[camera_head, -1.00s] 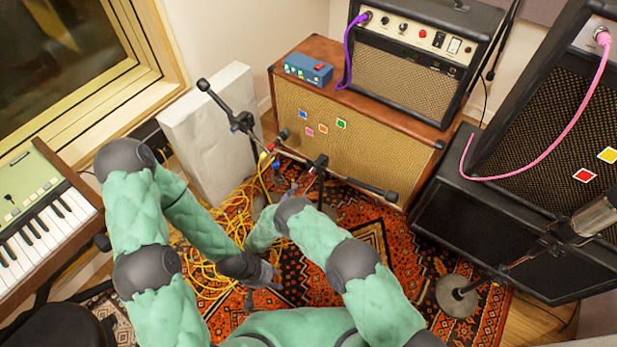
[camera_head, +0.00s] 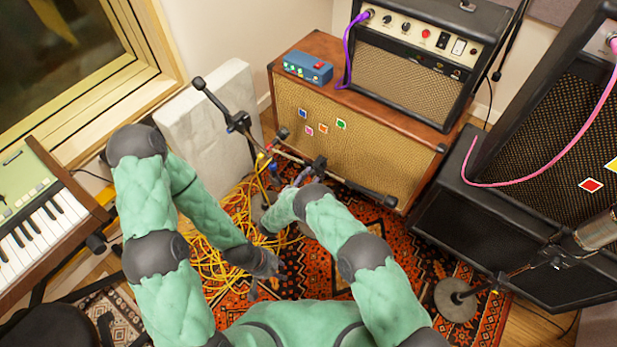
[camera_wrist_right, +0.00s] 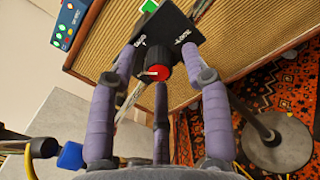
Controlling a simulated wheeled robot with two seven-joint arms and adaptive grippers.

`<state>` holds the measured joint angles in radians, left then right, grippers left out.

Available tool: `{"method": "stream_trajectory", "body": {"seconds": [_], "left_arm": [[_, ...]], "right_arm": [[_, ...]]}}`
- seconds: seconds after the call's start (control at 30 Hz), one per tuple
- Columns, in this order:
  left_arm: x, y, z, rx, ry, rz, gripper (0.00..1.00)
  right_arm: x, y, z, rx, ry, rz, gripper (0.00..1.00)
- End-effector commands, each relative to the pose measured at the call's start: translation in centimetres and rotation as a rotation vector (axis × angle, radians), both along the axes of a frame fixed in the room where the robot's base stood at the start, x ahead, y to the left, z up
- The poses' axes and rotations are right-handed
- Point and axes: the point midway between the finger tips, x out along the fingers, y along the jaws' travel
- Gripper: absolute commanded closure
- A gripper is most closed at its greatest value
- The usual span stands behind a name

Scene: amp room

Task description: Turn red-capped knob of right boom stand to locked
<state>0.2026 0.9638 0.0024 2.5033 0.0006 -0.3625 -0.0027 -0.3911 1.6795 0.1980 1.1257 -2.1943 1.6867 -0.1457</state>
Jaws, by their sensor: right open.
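The red-capped knob (camera_wrist_right: 158,73) sits under a black plate (camera_wrist_right: 170,35) with white lettering too small to read. A pale mark shows at the cap's left. My right gripper (camera_wrist_right: 163,80) is open, its purple fingers spread around the knob; I cannot tell whether they touch it. In the head view, my right gripper (camera_head: 298,182) is beside the right boom stand (camera_head: 320,165), partly hidden by my arm. My left gripper (camera_head: 268,267) hangs low over the rug; its jaws are too small to judge.
A second boom stand (camera_head: 240,122) stands to the left, before a pale panel (camera_head: 208,110). Yellow cables (camera_head: 215,262) lie tangled on the rug. A brown cabinet (camera_head: 425,165) is close behind. A round stand base (camera_head: 455,300) is at the right.

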Motion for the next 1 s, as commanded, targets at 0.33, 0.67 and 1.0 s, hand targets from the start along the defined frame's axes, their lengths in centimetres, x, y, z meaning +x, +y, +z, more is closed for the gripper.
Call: {"method": "stream_trajectory", "body": {"seconds": [0.33,0.67,1.0], "left_arm": [[-0.01,0.00,0.00,0.000,0.000,0.000,0.60],[0.00,0.00,-0.01,0.000,0.000,0.000,0.60],[0.00,0.00,-0.01,0.000,0.000,0.000,0.60]], "right_arm": [[-0.04,-0.03,-0.06,0.000,0.002,-0.001,1.00],[-0.12,-0.05,-0.19,0.043,-0.027,0.000,1.00],[-0.13,-0.01,-0.26,0.241,-0.170,-0.001,1.00]]}}
